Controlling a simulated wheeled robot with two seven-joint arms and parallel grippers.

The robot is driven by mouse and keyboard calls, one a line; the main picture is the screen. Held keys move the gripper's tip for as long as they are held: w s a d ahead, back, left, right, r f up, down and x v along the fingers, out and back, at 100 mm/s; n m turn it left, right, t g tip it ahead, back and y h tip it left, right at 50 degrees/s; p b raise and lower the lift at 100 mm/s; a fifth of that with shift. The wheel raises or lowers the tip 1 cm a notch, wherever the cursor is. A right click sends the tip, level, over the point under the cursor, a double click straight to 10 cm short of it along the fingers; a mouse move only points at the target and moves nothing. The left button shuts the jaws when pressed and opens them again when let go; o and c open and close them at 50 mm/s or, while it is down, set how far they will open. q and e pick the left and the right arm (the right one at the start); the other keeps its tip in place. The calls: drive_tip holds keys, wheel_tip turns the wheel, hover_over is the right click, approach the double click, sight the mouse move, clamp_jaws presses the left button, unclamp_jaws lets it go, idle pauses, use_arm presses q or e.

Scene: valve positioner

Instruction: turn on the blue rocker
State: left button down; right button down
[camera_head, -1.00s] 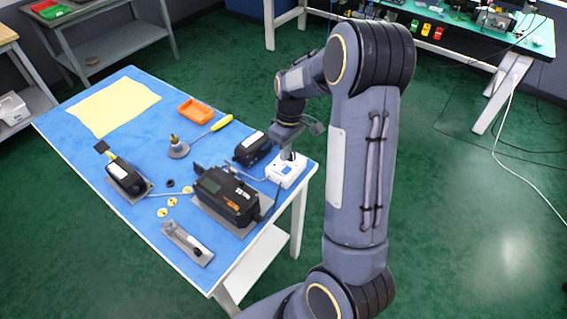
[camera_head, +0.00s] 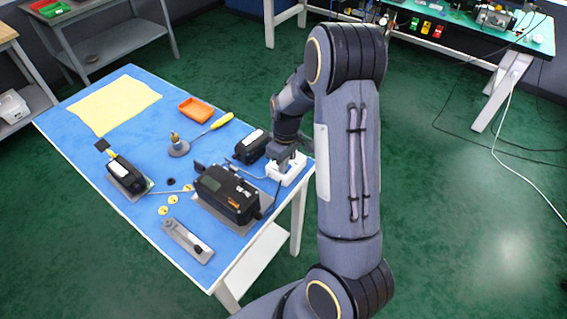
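A small white switch box (camera_head: 287,178) sits near the right edge of the blue-topped table. My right gripper (camera_head: 283,164) points down at the top of this box, at or just above it. The gripper covers much of the box top, so I cannot make out the blue rocker. I cannot tell whether the fingers touch it, and the fingers are too small to show whether they are open or shut. My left gripper is not in view.
A black positioner (camera_head: 226,194) stands left of the box, with a smaller black unit (camera_head: 252,146) behind. An orange tray (camera_head: 195,110), a yellow-handled screwdriver (camera_head: 221,121), a grey bracket (camera_head: 187,240) and a yellow cloth (camera_head: 113,104) lie on the table (camera_head: 135,218).

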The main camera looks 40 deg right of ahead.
drive_tip(key=shift+d, duration=0.2)
drive_tip(key=shift+w+d+r, duration=0.2)
drive_tip(key=shift+d, duration=0.4)
drive_tip(key=r+p, duration=0.2)
drive_tip(key=r, duration=0.1)
drive_tip(key=r+p, duration=0.1)
drive_tip(key=shift+a+r+p, duration=0.3)
drive_tip(key=shift+r, duration=0.1)
drive_tip(key=shift+r+b, duration=0.6)
drive_tip(key=shift+b, duration=0.05)
wheel_tip(320, 180, up, 8)
drive_tip(key=a, duration=0.1)
drive_tip(key=shift+s+a+b, duration=0.15)
drive_tip(key=shift+s+b, duration=0.05)
drive_tip(key=shift+b, duration=0.25)
